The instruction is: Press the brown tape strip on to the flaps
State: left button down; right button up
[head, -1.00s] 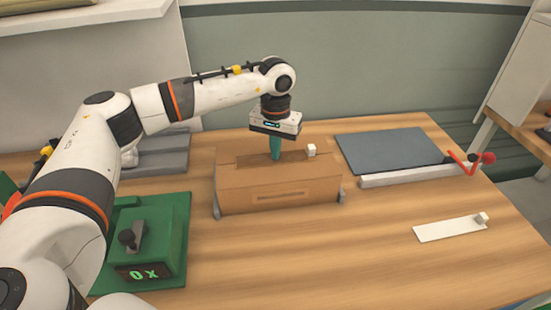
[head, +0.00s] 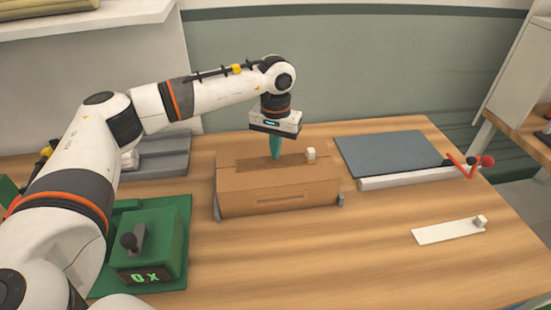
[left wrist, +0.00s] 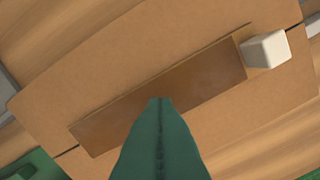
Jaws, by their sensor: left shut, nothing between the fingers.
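A brown cardboard box (head: 240,192) stands on the table with its top flaps (left wrist: 70,85) closed. The darker brown tape strip (left wrist: 205,85) lies along the seam between the flaps, as the left wrist view shows. A small white cube (head: 311,154) sits at the strip's right end; it also shows in the left wrist view (left wrist: 266,50). My left gripper (head: 276,157) points down with its green fingers shut and empty. Its tips (left wrist: 160,100) are at the middle of the strip and look to be on it or just above; I cannot tell which. My right gripper is out of view.
A green device (head: 150,245) with a lever and a lit display stands at the left front. A dark blue-grey plate (head: 390,151) and a white bar with a red handle (head: 415,175) lie right. A white strip (head: 440,231) with a cube lies at front right. The front middle is clear.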

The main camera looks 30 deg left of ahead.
pick_arm(q)
notch_tip(320, 180, up, 6)
jog(key=p, duration=0.3)
jog(key=shift+f, duration=0.2)
dwell(0.5)
